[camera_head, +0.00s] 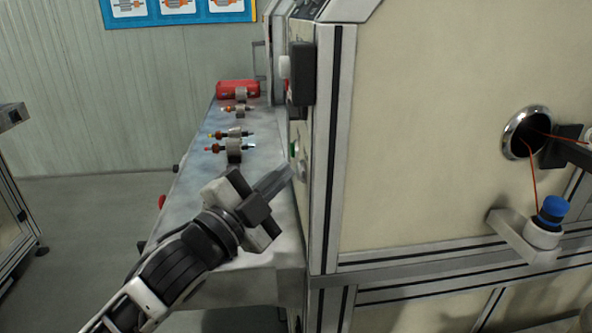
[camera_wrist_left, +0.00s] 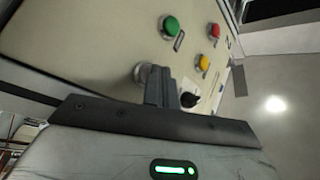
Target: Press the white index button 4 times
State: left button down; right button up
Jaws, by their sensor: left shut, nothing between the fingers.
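My left gripper (camera_head: 289,172) is shut and empty, its fingertips close to the control panel on the side of the machine. In the left wrist view its closed fingers (camera_wrist_left: 160,85) reach toward a pale round button with a metal collar (camera_wrist_left: 140,72), which looks like the white index button. The fingers partly cover it, and I cannot tell whether they touch it. In the head view a round metal-collared button (camera_head: 301,161) shows just beyond the fingertips. My right gripper is not in view.
Green (camera_wrist_left: 171,26), red (camera_wrist_left: 215,31) and yellow (camera_wrist_left: 203,62) buttons and a black knob (camera_wrist_left: 188,99) share the panel. The bench (camera_head: 190,178) holds armatures on stands (camera_head: 234,148) and a red object (camera_head: 238,88). A blue-capped spool (camera_head: 552,210) stands at right.

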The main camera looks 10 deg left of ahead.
pick_arm(q)
jog(key=shift+d, duration=0.2)
dwell(0.3)
jog(key=shift+a, duration=0.1)
jog(key=shift+s+a, duration=0.2)
jog(key=shift+a, duration=0.55)
jog(key=shift+p, duration=0.4)
jog(key=shift+w+d, duration=0.1)
jog(key=shift+d, duration=0.1)
jog(key=shift+d, duration=0.2)
